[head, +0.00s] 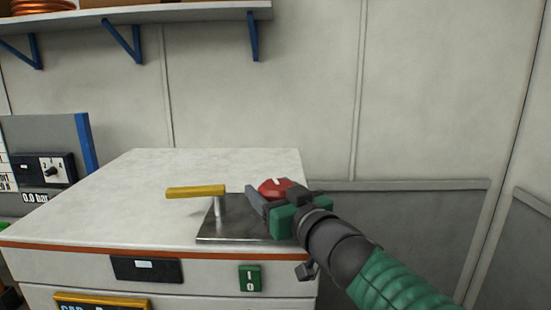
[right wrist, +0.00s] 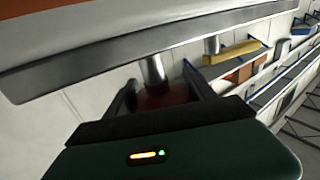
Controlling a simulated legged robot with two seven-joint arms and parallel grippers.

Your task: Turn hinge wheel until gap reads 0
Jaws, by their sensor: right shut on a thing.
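A red wheel (head: 274,187) stands above a metal plate (head: 230,233) on the cabinet top. My right gripper (head: 262,198) is shut on it, and the fingers hide much of it. In the right wrist view the red wheel (right wrist: 166,97) sits between the two fingers of my right gripper (right wrist: 160,92), with a metal post (right wrist: 154,70) behind it. A yellow-framed display (head: 100,303) on the cabinet front seems to be the gap readout. It is cut off by the bottom edge, so its value cannot be read. My left gripper is not in view.
A yellow lever (head: 196,191) on a post stands left of the wheel, close to my gripper. The white cabinet top (head: 120,195) is clear at left. A green switch (head: 250,278) and a dark panel (head: 146,269) are on the front. A shelf (head: 180,12) hangs above.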

